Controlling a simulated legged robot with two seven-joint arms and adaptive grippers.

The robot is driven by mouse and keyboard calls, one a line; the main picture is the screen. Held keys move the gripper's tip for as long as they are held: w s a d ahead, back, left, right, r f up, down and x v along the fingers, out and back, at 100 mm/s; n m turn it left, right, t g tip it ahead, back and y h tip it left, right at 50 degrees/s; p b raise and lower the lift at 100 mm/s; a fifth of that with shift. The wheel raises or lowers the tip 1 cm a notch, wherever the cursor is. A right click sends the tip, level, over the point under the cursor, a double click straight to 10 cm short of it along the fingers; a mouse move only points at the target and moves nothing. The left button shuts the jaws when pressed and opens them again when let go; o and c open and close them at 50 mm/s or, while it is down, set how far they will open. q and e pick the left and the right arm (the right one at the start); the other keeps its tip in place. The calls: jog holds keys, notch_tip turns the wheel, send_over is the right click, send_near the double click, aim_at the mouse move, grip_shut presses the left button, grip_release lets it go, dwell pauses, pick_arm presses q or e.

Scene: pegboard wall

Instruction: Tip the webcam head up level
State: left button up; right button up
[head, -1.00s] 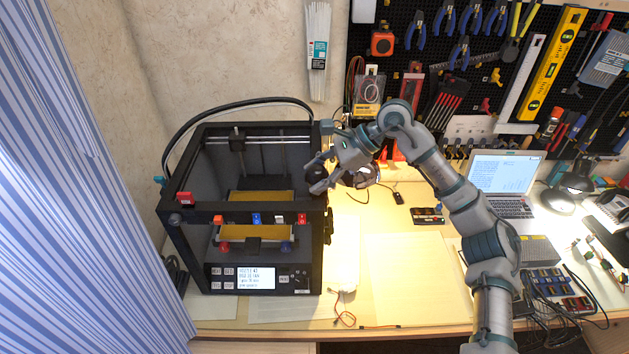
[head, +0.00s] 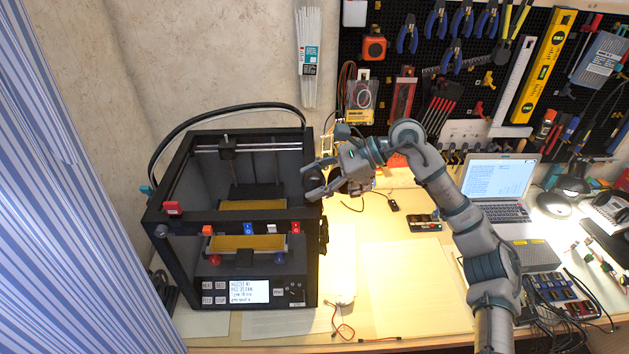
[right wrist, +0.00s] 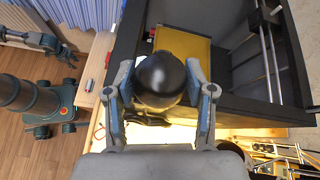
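The webcam head is a glossy dark ball, seen in the right wrist view (right wrist: 162,76) midway between two fingers. In the head view it is a small dark shape (head: 309,182) beside the right side of the printer, partly covered by my gripper. My right gripper (head: 312,184) reaches in from the right with its fingers spread, one above and one below the webcam. In the right wrist view the fingertips (right wrist: 160,72) flank the ball closely. Whether they touch it is hard to tell. The webcam's stand is mostly hidden. My left gripper is out of view.
A black 3D printer (head: 235,215) with a yellow bed stands directly left of the gripper. A pegboard (head: 480,70) of tools is behind. A laptop (head: 497,185) and desk clutter stand at right.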

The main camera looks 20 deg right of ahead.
jog(key=o, duration=0.3)
jog(key=shift+w+d, duration=0.1)
jog(key=shift+d, duration=0.1)
jog(key=v, duration=1.1)
jog(key=shift+d, duration=0.4)
jog(key=shift+r, duration=0.1)
